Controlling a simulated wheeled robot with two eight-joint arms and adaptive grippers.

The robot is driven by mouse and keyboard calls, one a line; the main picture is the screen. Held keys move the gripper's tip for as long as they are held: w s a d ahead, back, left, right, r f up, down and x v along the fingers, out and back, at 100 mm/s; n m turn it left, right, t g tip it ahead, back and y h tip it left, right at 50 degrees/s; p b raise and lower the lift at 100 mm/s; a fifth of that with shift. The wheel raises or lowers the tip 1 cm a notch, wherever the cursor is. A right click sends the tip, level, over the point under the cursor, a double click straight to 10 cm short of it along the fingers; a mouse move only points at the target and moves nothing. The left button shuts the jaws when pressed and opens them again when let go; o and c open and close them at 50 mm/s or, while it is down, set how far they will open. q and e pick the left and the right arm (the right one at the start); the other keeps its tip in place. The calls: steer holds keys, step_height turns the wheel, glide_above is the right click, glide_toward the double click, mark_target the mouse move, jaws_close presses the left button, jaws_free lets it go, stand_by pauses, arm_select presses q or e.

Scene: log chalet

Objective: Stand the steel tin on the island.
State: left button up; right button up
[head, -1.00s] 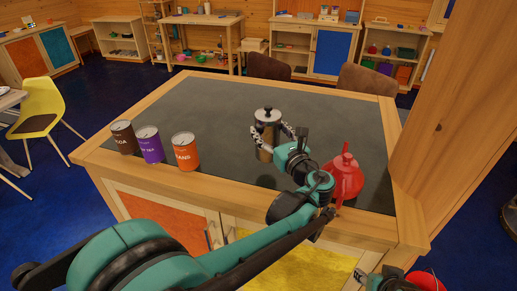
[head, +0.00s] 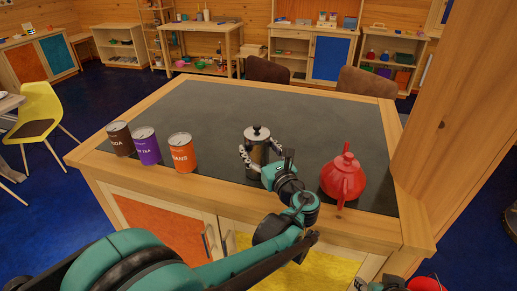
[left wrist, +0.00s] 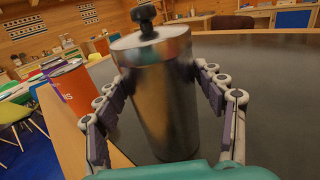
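The steel tin (head: 258,152), a shiny cylinder with a dark knobbed lid, is upright over the near middle of the island's dark top (head: 320,115). It fills the middle of the left wrist view (left wrist: 160,100). My left gripper (head: 260,154) has one finger on each side of the tin; in the left wrist view the fingers press its sides and look shut on it. The tin's base looks on or very close to the top; the arm hides it in the head view, so contact is not certain.
A red teapot (head: 343,179) stands right of the tin. A brown tin (head: 120,140), a purple tin (head: 147,147) and an orange tin (head: 182,154) stand in a row at left. A wooden post (head: 465,130) rises at right. The island's far part is clear.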

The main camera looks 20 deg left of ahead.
arm_select(q)
steer(key=shift+o, duration=0.6)
steer(key=shift+r, duration=0.2)
steer(key=p+v, duration=0.3)
steer(key=v, duration=0.9)
steer(key=a+f+n+g, duration=0.1)
steer(key=a, duration=0.1)
steer(key=s+a+f+n+g+h, duration=0.1)
steer(key=a+n, duration=0.1)
steer(key=a+f+n+g, duration=0.1)
steer(key=a+f+n, duration=0.1)
steer(key=shift+s+a+h, duration=0.25)
steer(key=shift+s+h, duration=0.05)
steer(key=shift+s, duration=0.1)
steer(key=s+a+f+n+g+h, duration=0.1)
steer(key=s+a+f+n, duration=0.1)
steer(key=n, duration=0.1)
steer(key=s+a+f+n+g+h, duration=0.2)
steer(key=s+a+f+n, duration=0.1)
steer(key=n, duration=0.1)
steer(key=shift+s+f, duration=0.15)
steer(key=shift+s, duration=0.05)
steer(key=s+d+f+n+h, duration=0.3)
steer(key=s+n+h, duration=0.4)
steer(key=n, duration=0.9)
steer(key=shift+s+f+g, duration=0.3)
steer(key=shift+s+f, duration=0.2)
steer(key=shift+s, duration=0.65)
